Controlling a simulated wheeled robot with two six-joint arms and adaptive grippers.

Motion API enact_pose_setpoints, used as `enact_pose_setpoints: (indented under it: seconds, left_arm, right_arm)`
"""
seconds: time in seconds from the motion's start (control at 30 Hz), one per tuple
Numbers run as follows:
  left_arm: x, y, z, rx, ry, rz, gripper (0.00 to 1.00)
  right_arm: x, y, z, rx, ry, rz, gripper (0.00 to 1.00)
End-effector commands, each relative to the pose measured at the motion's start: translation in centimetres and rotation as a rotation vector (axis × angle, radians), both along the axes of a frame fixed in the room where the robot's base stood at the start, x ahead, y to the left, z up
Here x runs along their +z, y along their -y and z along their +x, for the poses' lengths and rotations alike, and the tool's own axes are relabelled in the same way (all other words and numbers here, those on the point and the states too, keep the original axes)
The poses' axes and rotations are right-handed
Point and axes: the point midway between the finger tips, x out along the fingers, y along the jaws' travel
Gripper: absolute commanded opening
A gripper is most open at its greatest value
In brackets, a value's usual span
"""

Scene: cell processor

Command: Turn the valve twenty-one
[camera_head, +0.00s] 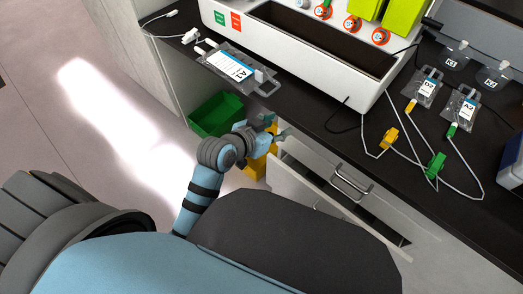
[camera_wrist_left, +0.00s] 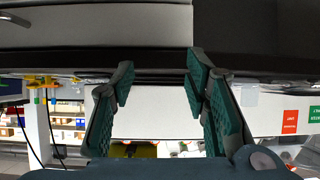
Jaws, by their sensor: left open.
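Several round orange-red valves with white faces line the top of the white cell processor (camera_head: 372,78) in the head view. They include a left valve (camera_head: 323,12), a middle valve (camera_head: 352,25) and a right valve (camera_head: 380,37). Their numbers are too small to read, so I cannot tell which is twenty-one. My left gripper (camera_head: 276,126) is open and empty by the counter's front edge, well apart from the valves. In the left wrist view its fingers (camera_wrist_left: 160,88) stand wide apart with nothing between them. My right gripper is not in view.
A bag marked A1 (camera_head: 232,68) lies on the dark counter (camera_head: 330,125). More bags (camera_head: 425,88), a yellow clamp (camera_head: 388,138) and a green clamp (camera_head: 435,165) with tubing lie at right. A drawer (camera_head: 320,190) stands open below. A green bin (camera_head: 215,115) stands beside the counter.

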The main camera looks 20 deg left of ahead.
Motion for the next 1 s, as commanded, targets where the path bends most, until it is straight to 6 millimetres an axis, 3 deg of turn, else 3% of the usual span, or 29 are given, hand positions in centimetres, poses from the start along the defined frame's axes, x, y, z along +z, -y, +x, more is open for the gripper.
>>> enact_pose_setpoints:
  seconds: [0.1,0.23,0.4,0.7,0.77,0.87,0.97,1.0]
  left_arm:
    - [-3.0,-0.8,-2.0,0.013,-0.071,0.019,0.42]
    - [-5.0,-1.4,-3.7,0.024,-0.131,0.034,0.42]
    - [-6.0,-1.8,-4.7,0.033,-0.168,0.045,0.42]
    - [-6.2,-1.9,-4.8,0.035,-0.174,0.045,0.42]
    - [-7.5,-2.1,-5.0,0.042,-0.197,0.046,0.42]
    - [-14.0,-3.2,-6.2,0.087,-0.304,0.056,0.42]
    - [-24.9,-5.5,-11.3,0.160,-0.481,0.088,0.42]
    - [-29.3,-6.6,-14.6,0.188,-0.556,0.110,0.42]
  right_arm:
    - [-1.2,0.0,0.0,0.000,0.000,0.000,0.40]
    - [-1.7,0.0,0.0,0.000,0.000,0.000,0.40]
    - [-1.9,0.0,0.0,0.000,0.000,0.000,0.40]
    - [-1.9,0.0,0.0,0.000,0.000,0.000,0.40]
    - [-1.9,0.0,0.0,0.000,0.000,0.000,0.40]
    - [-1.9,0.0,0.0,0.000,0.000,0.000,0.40]
    - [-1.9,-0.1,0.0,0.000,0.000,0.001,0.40]
    - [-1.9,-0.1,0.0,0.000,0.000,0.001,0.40]
